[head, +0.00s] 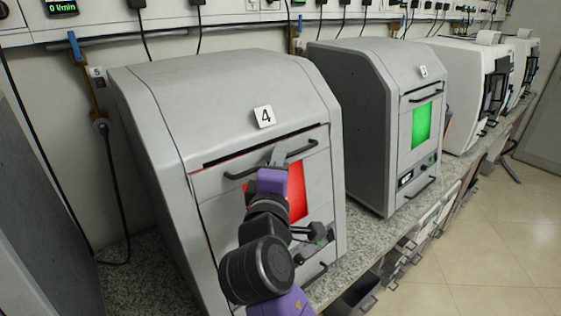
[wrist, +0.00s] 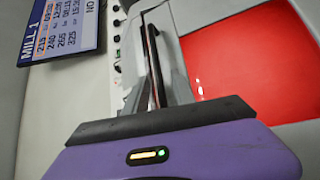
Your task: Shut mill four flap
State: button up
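Mill four (head: 165,120) is the big grey machine marked 4 in the head view. Its front flap (head: 318,180) has a red window (head: 297,190) and a black bar handle (head: 308,147). A dark gap shows along the flap's upper edge; how far it stands open is hard to tell. My gripper (head: 278,155) has its fingers at the middle of this handle. My purple wrist and dark arm hide part of the window and lower front. In the wrist view, the fingers (wrist: 158,85) are close together around a dark bar; whether they clamp it is unclear. The red window (wrist: 245,60) shows at right.
A similar mill marked 3 (head: 380,100) with a green window stands to the right, with white machines (head: 465,85) beyond. All stand on a granite counter (head: 350,255). Drawers lie below its edge. A screen (wrist: 65,28) shows in the wrist view.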

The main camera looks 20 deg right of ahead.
dwell(0.3)
jog(key=b+v, duration=0.2)
jog(key=v, duration=0.5)
jog(key=shift+s+a, duration=0.15)
jog(key=shift+s, duration=0.25)
jog(key=s+f+m+g+y, duration=0.1)
jog(key=s+f+y, duration=0.3)
jog(key=s+f, duration=0.55)
jog(key=s+f+m+y, duration=0.1)
jog(key=s+f+y, duration=0.35)
jog(key=f, duration=0.95)
jog(key=s+d+m, duration=0.2)
jog(key=s+m, duration=0.3)
jog(key=s, duration=0.7)
jog(key=s+d+r+m, duration=0.1)
jog(key=s+d+m, duration=0.2)
jog(key=s, duration=0.9)
jog(key=shift+s+d+r+m+g, duration=0.2)
jog(key=shift+s+r+m+g, duration=0.1)
jog(key=shift+m, duration=0.8)
jog(key=shift+w, duration=0.1)
